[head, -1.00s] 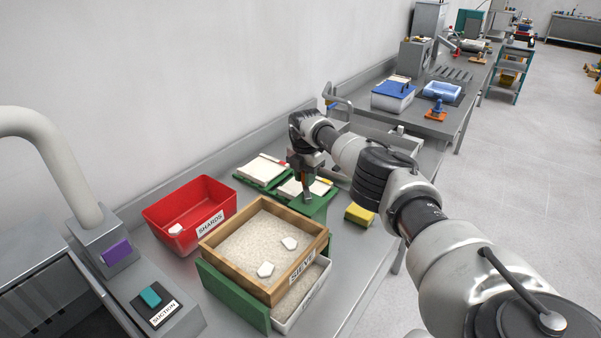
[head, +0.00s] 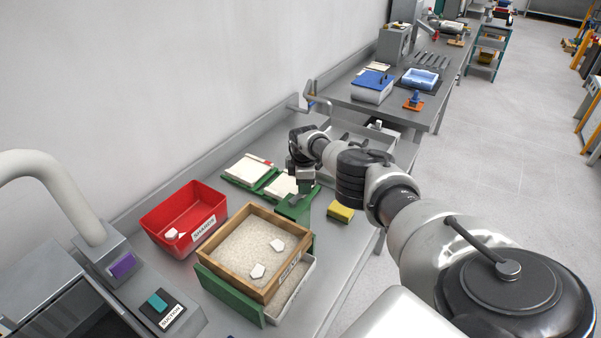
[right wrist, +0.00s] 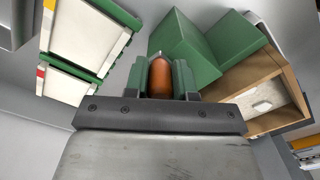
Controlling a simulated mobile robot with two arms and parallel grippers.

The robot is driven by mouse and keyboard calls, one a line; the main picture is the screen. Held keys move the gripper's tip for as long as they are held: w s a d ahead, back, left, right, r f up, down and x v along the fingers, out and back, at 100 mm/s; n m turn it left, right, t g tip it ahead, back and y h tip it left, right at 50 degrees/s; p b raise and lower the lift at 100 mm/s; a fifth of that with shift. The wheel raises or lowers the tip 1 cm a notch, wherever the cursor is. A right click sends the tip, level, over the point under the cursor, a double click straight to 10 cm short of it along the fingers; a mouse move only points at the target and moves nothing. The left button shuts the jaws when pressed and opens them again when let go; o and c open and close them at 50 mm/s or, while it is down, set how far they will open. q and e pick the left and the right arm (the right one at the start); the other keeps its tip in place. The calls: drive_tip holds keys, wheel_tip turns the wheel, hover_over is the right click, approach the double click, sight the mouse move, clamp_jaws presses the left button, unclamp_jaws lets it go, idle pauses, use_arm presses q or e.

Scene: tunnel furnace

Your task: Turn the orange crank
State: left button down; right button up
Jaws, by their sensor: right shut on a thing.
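The orange crank (right wrist: 160,76) shows as a rounded orange handle in the middle of the right wrist view. My right gripper (right wrist: 160,80) is shut on it, with one finger on each side. In the head view my right gripper (head: 299,187) is low over the green mechanism (head: 293,207) behind the sieve, and it hides the crank there. The wooden sieve box (head: 208,248) holds pale grains and two white shards. It sits on a green stand (head: 229,293). My left gripper is out of view.
A red shards bin (head: 160,235) stands left of the sieve. A yellow sponge-like block (head: 340,212) lies to the right. The suction control box (head: 165,309) is at front left.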

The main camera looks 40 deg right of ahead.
drive_tip(key=shift+s+r+m+p, duration=0.15)
drive_tip(key=shift+s+m+p, duration=0.45)
drive_tip(key=shift+m, duration=0.4)
drive_tip(key=m, duration=0.1)
drive_tip(key=s+m, duration=0.1)
drive_tip(key=m, duration=0.1)
drive_tip(key=m+p, duration=0.1)
drive_tip(key=shift+s+a+f, duration=0.2)
drive_tip(key=shift+s+a, duration=0.05)
drive_tip(key=shift+s, duration=0.1)
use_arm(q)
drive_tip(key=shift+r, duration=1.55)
use_arm(e)
drive_tip(key=shift+s+a+m, duration=0.25)
drive_tip(key=shift+s+m, duration=0.05)
drive_tip(key=shift+m, duration=0.6)
drive_tip(key=shift+s+a+m, duration=0.2)
drive_tip(key=shift+s+m, duration=0.05)
drive_tip(key=shift+m, duration=0.65)
drive_tip(key=o, duration=0.9)
drive_tip(key=shift+o, duration=0.2)
drive_tip(key=shift+a+r, duration=0.1)
drive_tip(key=shift+r, duration=0.05)
